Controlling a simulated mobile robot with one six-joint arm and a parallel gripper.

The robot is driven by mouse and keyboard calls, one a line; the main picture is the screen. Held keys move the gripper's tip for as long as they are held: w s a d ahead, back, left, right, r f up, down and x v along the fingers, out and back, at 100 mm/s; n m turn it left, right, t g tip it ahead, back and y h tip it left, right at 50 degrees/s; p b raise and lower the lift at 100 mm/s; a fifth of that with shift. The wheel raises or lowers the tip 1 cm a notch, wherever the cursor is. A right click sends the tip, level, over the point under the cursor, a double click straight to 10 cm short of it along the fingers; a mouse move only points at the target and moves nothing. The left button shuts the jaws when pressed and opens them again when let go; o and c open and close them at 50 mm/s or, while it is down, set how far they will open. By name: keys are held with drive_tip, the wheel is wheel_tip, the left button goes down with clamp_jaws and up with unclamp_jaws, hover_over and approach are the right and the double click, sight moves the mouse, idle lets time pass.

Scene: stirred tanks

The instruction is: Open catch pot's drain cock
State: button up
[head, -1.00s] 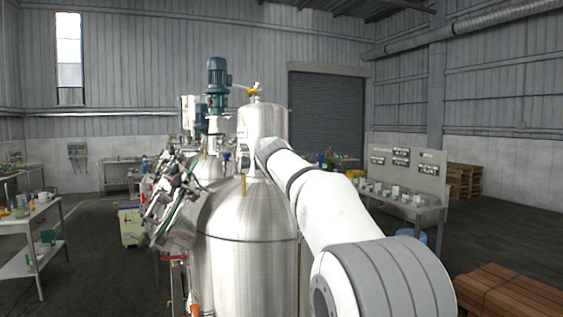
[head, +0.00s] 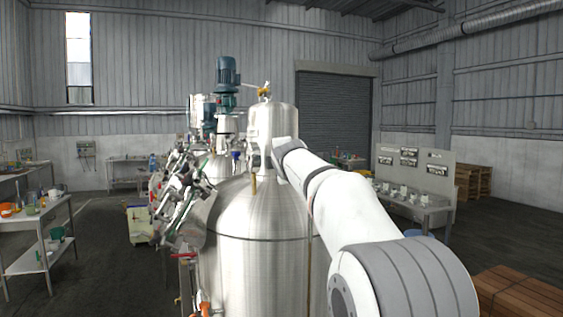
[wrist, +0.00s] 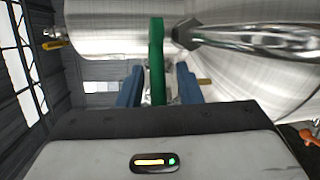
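In the wrist view a green lever (wrist: 157,62) stands upright in the picture between the two blue fingers of my gripper (wrist: 158,88). A narrow gap shows on each side of the lever, so the gripper looks open around it. Whether this lever is the catch pot's drain cock, I cannot tell. A shiny steel pipe (wrist: 262,40) with a dark hex nut lies right of the lever. Brushed steel vessel walls (wrist: 110,40) fill the background.
Pipes and fittings (head: 185,200) crowd the tank's left side. The wrist view shows a yellow handle (wrist: 54,44) and an orange part (wrist: 308,136). A white table (head: 40,232) stands at left.

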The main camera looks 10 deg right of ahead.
drive_tip(key=shift+o, duration=0.3)
drive_tip(key=shift+d, duration=0.1)
drive_tip(key=s+r+b, duration=0.1)
drive_tip(key=s+b, duration=0.2)
drive_tip(key=s, duration=0.4)
drive_tip(key=shift+s+a, duration=0.35)
drive_tip(key=shift+a, duration=0.1)
